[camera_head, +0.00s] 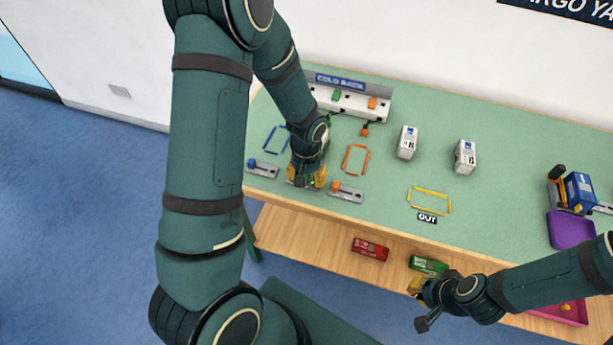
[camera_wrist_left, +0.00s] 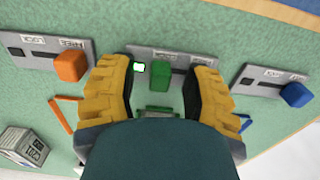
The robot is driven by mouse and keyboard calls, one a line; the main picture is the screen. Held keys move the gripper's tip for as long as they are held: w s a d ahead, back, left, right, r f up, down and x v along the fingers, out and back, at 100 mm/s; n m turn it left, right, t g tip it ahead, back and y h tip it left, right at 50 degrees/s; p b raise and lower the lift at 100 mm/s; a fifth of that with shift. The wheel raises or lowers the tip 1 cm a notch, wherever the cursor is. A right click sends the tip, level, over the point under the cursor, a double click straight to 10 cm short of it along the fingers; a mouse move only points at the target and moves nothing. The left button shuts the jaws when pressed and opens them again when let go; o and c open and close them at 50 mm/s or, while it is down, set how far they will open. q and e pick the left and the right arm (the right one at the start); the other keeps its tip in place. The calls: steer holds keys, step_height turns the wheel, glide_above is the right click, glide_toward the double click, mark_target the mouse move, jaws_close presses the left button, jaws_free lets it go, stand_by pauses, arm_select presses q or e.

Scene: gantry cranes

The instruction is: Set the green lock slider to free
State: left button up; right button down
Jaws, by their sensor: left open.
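The green lock slider's knob (camera_wrist_left: 160,75) stands on a grey plate between the open yellow fingers of my left gripper (camera_wrist_left: 162,92) in the left wrist view. The fingers are on both sides of it; contact is unclear. A small lit window is just left of the knob, and the plate's labels are partly hidden. The knob sits nearer its window than the neighbouring knobs sit to theirs. In the head view my left gripper (camera_head: 306,180) covers most of this slider. My right gripper (camera_head: 417,285) is near the green box, its jaw state unclear.
An orange slider (camera_wrist_left: 71,66) and a blue slider (camera_wrist_left: 296,94) flank the green one. Behind are the cold rack (camera_head: 345,100) and orange frame (camera_head: 355,160). White cartons (camera_head: 407,142) stand further right. A red box (camera_head: 370,249) and green box (camera_head: 429,265) lie below the tabletop's front edge.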

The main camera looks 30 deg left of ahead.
arm_select(q)
jaws_close()
steer(key=a, duration=0.2)
steer(key=s+a, duration=0.1)
steer(key=a, duration=0.1)
steer(key=shift+s+a, duration=0.1)
steer(key=shift+a, duration=0.1)
jaws_free()
steer(key=shift+r, duration=0.1)
